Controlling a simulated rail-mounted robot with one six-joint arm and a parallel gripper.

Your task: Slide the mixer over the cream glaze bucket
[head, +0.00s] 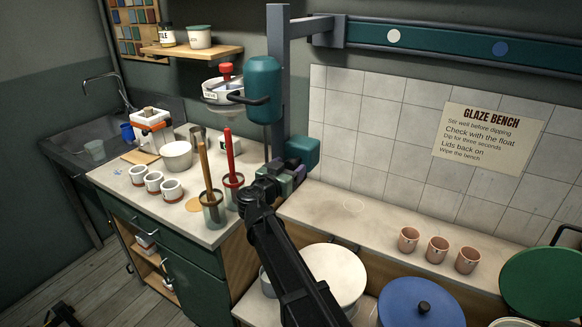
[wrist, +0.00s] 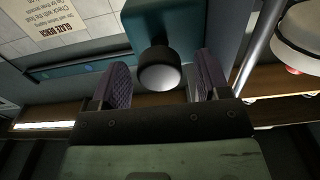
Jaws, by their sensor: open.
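The mixer (head: 263,90) is a teal motor body on a grey upright at the left end of the wall rail. A lower teal block (head: 303,153) juts out below it. My gripper (head: 287,180) is at that block. In the wrist view, a dark round knob with a grey end (wrist: 160,76) sticks out from a teal part (wrist: 190,28). The open purple fingers of my gripper (wrist: 163,78) stand on either side of it, with gaps showing. The cream bucket (head: 337,270), with a pale round top, is to the right of the mixer, partly behind my arm.
The teal rail (head: 430,38) carries a cream dot (head: 393,36) and a blue dot (head: 500,48). Blue (head: 400,308) and green (head: 540,280) lidded buckets stand farther right. Several terracotta cups (head: 437,250) line the ledge. Tools in jars (head: 213,210) stand left of my gripper.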

